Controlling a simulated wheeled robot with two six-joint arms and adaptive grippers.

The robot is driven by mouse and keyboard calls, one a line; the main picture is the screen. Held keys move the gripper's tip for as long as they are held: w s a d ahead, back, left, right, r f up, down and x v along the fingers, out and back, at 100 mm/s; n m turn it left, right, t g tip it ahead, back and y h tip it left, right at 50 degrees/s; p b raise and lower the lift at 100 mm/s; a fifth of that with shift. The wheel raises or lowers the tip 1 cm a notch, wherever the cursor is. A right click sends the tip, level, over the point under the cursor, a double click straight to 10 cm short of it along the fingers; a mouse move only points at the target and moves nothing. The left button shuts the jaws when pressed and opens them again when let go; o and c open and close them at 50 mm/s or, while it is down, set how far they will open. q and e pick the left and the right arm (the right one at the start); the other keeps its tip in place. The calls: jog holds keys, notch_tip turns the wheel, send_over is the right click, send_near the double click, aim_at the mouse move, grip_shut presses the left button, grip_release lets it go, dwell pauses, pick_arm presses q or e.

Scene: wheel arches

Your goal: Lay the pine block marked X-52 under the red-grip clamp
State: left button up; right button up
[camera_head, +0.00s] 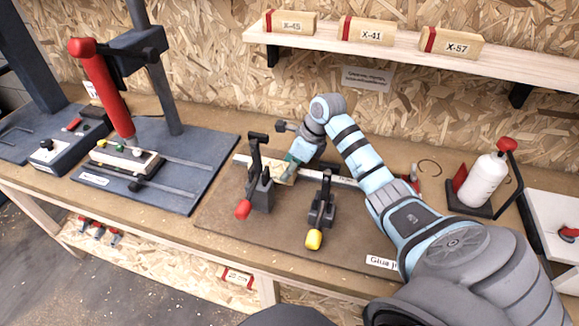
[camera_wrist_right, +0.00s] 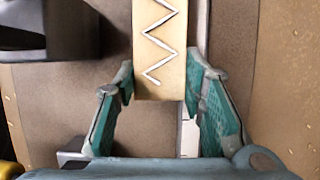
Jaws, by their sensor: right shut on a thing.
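My right gripper (camera_head: 297,158) reaches down behind the red-grip clamp (camera_head: 258,185) and is shut on a pale pine block (camera_head: 279,174). In the right wrist view the green fingertips (camera_wrist_right: 165,103) are on both sides of the near end of the block (camera_wrist_right: 160,55). A white zigzag line runs along its upper face. I see no X-52 mark on it. The block's far end is beside the clamp and partly hidden, so I cannot tell whether it lies fully under the clamp's arm. My left gripper is not in view.
A yellow-grip clamp (camera_head: 321,208) stands to the right on the brown jig board (camera_head: 280,245). Blocks X-45 (camera_head: 290,22), X-41 (camera_head: 367,33) and X-57 (camera_head: 451,46) sit on the shelf. A red-handled press (camera_head: 105,90) stands left; a white bottle (camera_head: 483,180) stands right.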

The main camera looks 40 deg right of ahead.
jog(key=o, duration=1.2)
jog(key=shift+f, duration=0.1)
jog(key=shift+r, duration=0.25)
jog(key=shift+r+p, duration=0.65)
jog(key=shift+p, duration=0.15)
jog(key=v, duration=1.1)
jog(key=shift+d+r, duration=0.1)
jog(key=shift+r, duration=0.15)
